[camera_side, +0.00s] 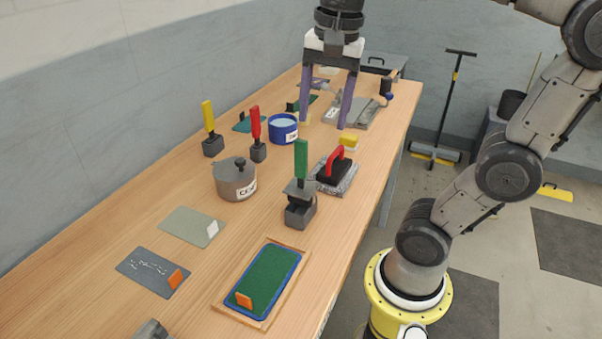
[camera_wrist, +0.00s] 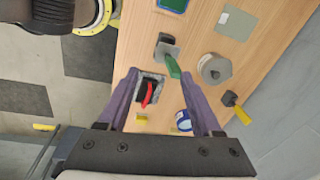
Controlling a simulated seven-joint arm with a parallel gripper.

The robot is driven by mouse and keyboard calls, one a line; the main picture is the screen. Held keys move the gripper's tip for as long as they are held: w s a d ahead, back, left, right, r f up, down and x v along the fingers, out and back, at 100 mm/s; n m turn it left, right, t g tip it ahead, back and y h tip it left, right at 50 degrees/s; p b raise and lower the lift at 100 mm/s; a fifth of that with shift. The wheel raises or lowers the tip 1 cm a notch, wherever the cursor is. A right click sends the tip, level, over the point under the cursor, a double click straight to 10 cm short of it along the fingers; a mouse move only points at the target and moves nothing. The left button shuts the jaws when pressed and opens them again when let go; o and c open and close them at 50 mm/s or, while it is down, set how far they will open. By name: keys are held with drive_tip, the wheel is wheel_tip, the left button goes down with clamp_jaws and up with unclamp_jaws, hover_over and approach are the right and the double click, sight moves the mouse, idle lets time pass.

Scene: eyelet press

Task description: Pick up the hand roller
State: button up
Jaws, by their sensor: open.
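My gripper (camera_side: 325,124) is open and empty, its two purple fingers pointing down above the far half of the wooden table. It also shows in the wrist view (camera_wrist: 159,74). No part is plainly a hand roller. One candidate is the black block with a red arched handle (camera_side: 337,164), resting on a grey slab near the table's right edge; it also shows in the wrist view (camera_wrist: 147,92), between the fingers and nearer the left one. In the side view it is nearer the camera than my gripper. My gripper touches nothing that I can see.
Near it stand a green-handled tool (camera_side: 301,165), a blue cup (camera_side: 283,128), a yellow block (camera_side: 349,141) and a grey lidded pot (camera_side: 235,180). Red-handled (camera_side: 257,134) and yellow-handled (camera_side: 210,130) tools stand left. A green tray (camera_side: 267,275) lies at the front. Grey equipment (camera_side: 357,112) sits farther back.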

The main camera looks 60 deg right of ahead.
drive_tip(key=m+g, duration=0.1)
drive_tip(key=m, duration=0.1)
hover_over(302, 140)
drive_tip(key=shift+a+r, duration=0.15)
drive_tip(key=shift+r, duration=0.15)
drive_tip(key=shift+f, duration=0.35)
drive_tip(key=f, duration=0.8)
drive_tip(key=shift+d+f, duration=0.15)
drive_tip(key=shift+d, duration=0.05)
drive_tip(key=shift+a+f, duration=0.15)
drive_tip(key=shift+f, duration=2.55)
clamp_jaws()
drive_tip(key=shift+w, duration=0.1)
